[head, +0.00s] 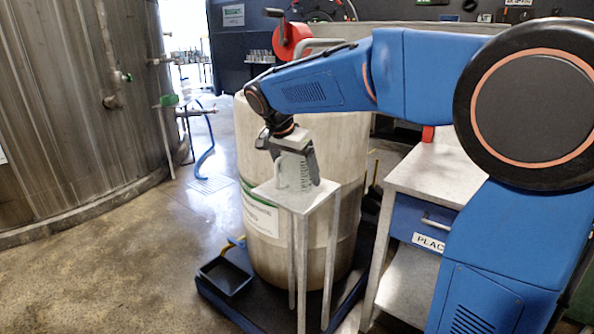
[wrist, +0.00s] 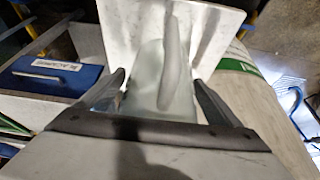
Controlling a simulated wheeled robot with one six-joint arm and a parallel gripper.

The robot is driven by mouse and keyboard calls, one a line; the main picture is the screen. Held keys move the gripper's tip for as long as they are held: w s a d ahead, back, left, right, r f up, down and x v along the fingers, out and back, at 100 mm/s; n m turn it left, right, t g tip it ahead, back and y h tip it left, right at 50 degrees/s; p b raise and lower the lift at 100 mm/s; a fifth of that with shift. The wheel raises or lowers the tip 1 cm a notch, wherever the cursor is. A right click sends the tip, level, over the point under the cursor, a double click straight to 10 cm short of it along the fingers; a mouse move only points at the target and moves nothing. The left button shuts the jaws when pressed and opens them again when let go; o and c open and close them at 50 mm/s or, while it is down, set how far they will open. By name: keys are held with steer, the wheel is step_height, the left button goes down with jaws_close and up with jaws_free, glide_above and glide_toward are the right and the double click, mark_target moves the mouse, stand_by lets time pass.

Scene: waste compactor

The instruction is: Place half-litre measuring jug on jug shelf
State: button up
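The half-litre measuring jug (head: 294,174) is clear and pale, with graduation marks. It appears upright at the top of a small square stand (head: 318,196); whether its base touches the top is unclear. My gripper (head: 294,158) points down over it, with a dark finger along its right side. In the wrist view the jug (wrist: 160,88) lies between the fingers of my gripper (wrist: 158,80), its handle running up the picture. The fingers are apart on either side of it. I cannot tell whether they press on it.
A large pale drum (head: 265,215) stands close behind the stand. A grey-topped bench (head: 440,170) with a blue drawer (head: 418,220) is to the right. A black tray (head: 224,277) sits low at left. A big metal tank (head: 75,110) fills the far left; open floor lies before it.

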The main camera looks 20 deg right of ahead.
steer(key=shift+r, duration=0.1)
steer(key=v, duration=1.2)
